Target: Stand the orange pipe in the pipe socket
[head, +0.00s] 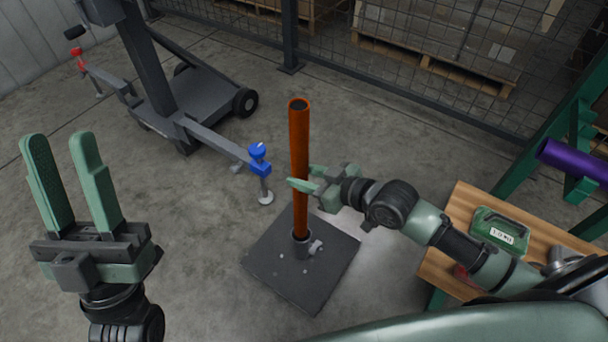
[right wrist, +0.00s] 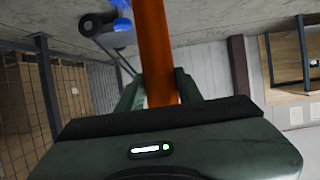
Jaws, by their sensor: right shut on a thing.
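The orange pipe (head: 299,140) stands upright in the head view, with its open end up. Its lower end is at the pipe socket (head: 303,247), a short dark collar on a square black base plate (head: 285,273). The lower end appears to be inside the collar; how deep I cannot tell. My right gripper (head: 306,184) is shut on the pipe around its middle. The pipe also runs between the fingers in the right wrist view (right wrist: 156,50). My left gripper (head: 70,165) is open and empty, raised at the left, well apart from the pipe.
A wheeled machine (head: 190,95) with a blue-knobbed clamp arm (head: 259,160) stands left of the pipe. A purple pipe (head: 575,163) lies on a green rack. A mesh fence (head: 420,50) closes the back.

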